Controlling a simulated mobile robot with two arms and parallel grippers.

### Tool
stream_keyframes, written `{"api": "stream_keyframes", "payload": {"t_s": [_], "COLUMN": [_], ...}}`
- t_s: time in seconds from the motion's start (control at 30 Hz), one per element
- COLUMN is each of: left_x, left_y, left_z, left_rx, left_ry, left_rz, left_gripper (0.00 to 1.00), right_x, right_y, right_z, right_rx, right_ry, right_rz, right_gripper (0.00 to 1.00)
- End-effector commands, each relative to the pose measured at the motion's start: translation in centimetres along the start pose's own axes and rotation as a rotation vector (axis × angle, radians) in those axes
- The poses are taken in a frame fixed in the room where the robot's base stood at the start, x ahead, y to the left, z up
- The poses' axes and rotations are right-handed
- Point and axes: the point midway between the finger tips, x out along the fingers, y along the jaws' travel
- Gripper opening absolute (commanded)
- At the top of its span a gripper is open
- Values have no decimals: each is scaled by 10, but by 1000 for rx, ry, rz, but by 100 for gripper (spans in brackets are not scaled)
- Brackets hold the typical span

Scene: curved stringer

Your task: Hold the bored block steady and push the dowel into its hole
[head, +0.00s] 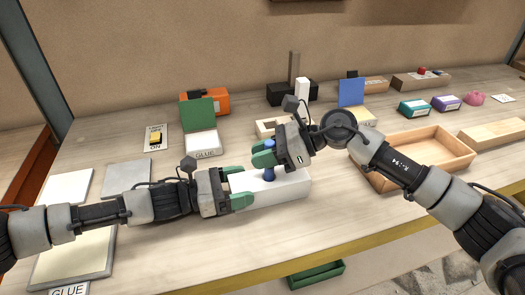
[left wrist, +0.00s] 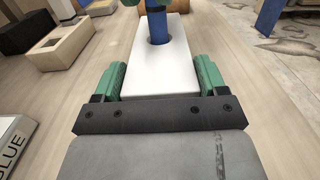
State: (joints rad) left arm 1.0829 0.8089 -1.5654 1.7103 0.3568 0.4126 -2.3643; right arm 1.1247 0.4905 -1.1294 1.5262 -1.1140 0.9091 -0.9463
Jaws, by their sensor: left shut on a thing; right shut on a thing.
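The white bored block (head: 290,188) lies on the bench; in the left wrist view the block (left wrist: 150,75) runs away from me, its hole in the top face. My left gripper (head: 240,189) is shut on its near end, one green finger along each side. The blue dowel (head: 269,173) stands upright at the hole; in the left wrist view the dowel (left wrist: 158,25) has its lower end at or inside the dark hole rim. How deep it sits I cannot tell. My right gripper (head: 265,156) is shut on the dowel's upper part, above the block.
A wooden tray (head: 443,135) stands to the right. Behind are a pale wooden frame (head: 264,127), a black block (head: 283,96) and an orange box (head: 215,102). A glue pad with a green lid (head: 198,112) is at back left. The bench front edge is close by.

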Motion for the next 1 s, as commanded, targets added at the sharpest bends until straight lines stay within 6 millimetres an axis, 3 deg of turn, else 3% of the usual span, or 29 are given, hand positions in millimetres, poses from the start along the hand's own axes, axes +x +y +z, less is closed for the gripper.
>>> {"api": "stream_keyframes", "payload": {"t_s": [1.0], "left_x": [0], "left_y": [0], "left_z": [0], "left_rx": [-1], "left_ry": [0], "left_rz": [0], "left_gripper": [38], "right_x": [10], "right_y": [0], "right_z": [-24], "right_rx": [0], "right_ry": [0], "right_rz": [0], "right_gripper": [0]}}
